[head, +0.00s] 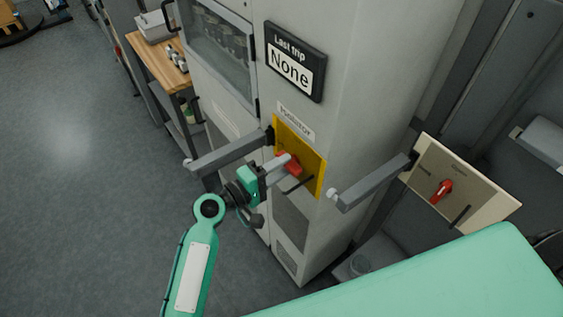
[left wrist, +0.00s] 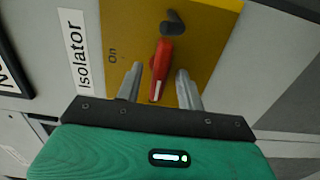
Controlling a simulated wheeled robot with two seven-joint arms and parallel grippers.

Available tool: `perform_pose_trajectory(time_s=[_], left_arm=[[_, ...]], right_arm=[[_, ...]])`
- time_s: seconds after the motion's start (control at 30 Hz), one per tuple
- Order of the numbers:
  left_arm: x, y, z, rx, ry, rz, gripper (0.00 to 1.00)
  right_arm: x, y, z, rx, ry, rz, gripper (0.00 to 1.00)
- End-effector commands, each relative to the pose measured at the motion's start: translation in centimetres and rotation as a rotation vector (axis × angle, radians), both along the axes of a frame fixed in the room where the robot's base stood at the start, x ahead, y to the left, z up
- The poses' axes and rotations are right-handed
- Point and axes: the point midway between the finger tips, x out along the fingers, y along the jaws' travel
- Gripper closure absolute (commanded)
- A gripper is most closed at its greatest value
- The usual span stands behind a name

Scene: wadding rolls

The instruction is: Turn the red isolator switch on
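The red isolator switch (head: 294,164) is on a yellow plate (head: 319,180) on the grey cabinet's front, below an "Isolator" label (head: 296,121). In the left wrist view its red handle (left wrist: 161,62) stands nearly upright in the picture, with the word "On" (left wrist: 113,57) to its left. A dark peg (left wrist: 173,22) sticks out above it. My left gripper (head: 287,163) is at the switch. Its two fingers (left wrist: 159,85) are spread, one on each side of the handle's lower end, with gaps showing. My right gripper is not in view.
A cream panel (head: 480,199) with another red handle (head: 442,190) stands at the right. A "Last trip None" sign (head: 294,62) hangs above. Open floor (head: 80,190) lies at the left.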

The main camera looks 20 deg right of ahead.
Motion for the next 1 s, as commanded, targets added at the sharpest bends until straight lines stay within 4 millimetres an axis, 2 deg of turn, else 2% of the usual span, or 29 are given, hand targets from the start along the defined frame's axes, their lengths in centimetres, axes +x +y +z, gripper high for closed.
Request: perform_pose_trajectory(time_s=[0.37, 0.5, 0.57, 0.83, 1.0], left_arm=[[0.2, -0.5, -0.1, 0.001, -0.001, 0.001, 0.62], [0.2, -0.5, -0.1, 0.001, 0.0, 0.001, 0.89], [0.2, -0.5, -0.1, 0.001, 0.0, 0.001, 1.0], [0.2, -0.5, -0.2, 0.006, -0.013, 0.001, 1.0], [0.2, -0.4, -0.4, 0.024, -0.067, 0.001, 1.0]], right_arm=[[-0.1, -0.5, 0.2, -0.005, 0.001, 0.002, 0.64], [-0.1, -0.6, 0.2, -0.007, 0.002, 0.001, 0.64], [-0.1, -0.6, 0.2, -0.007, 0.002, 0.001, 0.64], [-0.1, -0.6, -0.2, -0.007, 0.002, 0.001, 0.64], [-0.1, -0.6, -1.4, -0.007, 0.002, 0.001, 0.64]])
